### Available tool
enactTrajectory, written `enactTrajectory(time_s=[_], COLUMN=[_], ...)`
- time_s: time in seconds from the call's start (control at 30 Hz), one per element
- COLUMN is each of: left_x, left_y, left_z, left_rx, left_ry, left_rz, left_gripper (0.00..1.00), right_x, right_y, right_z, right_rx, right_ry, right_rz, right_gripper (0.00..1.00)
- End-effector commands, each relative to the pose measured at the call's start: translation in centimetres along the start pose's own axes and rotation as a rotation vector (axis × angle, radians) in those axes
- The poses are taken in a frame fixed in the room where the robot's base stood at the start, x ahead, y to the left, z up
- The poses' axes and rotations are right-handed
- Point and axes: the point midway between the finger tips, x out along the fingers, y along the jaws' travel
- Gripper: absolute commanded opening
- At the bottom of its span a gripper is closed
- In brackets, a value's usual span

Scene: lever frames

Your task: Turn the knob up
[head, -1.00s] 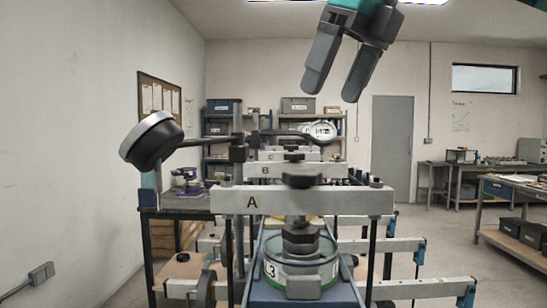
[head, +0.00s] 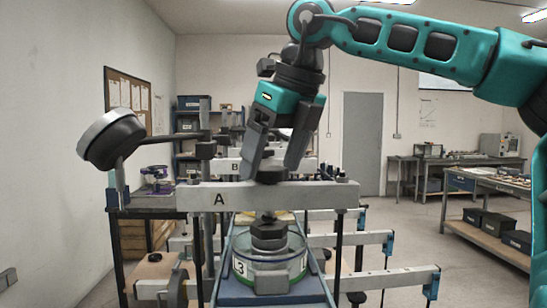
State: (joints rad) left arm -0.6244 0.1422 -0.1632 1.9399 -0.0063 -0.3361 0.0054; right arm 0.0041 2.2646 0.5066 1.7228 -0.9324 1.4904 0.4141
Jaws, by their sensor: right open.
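A grey crossbeam labelled A (head: 315,195) spans the front frame. A dark knob (head: 269,165) sits on top of its middle, partly hidden by my right gripper (head: 271,172). That gripper points down, open, with one finger on each side of the knob. I cannot tell whether the fingers touch it. Below the beam, dark hexagonal parts (head: 269,232) stand over a round clear dish (head: 262,265) with a green band and the number 3. A large round black head with a grey face (head: 112,138) is on a lever at the left. My left gripper is not in view.
More frames stand behind, one labelled B (head: 235,167). Grey bars with blue ends (head: 390,283) stick out to the lower right. A workbench (head: 490,190) stands farther right, with open floor between. A wall is close on the left.

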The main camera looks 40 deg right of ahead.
Motion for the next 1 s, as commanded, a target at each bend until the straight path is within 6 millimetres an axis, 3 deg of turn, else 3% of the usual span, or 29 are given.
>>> enactTrajectory(time_s=[0.3,0.87,1.0], left_x=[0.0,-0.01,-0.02], left_y=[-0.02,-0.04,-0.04], left_z=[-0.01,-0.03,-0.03], left_rx=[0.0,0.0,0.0], left_ry=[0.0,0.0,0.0], left_rz=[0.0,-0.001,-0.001], left_gripper=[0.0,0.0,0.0], right_x=[0.3,0.25,0.24], right_y=[-0.02,-0.02,-0.03], right_z=[0.01,0.01,0.02], right_rx=[0.0,0.0,-0.003], right_ry=[0.0,-0.001,-0.001], right_rz=[0.0,0.0,0.001], right_gripper=[0.86,0.32,0.3])
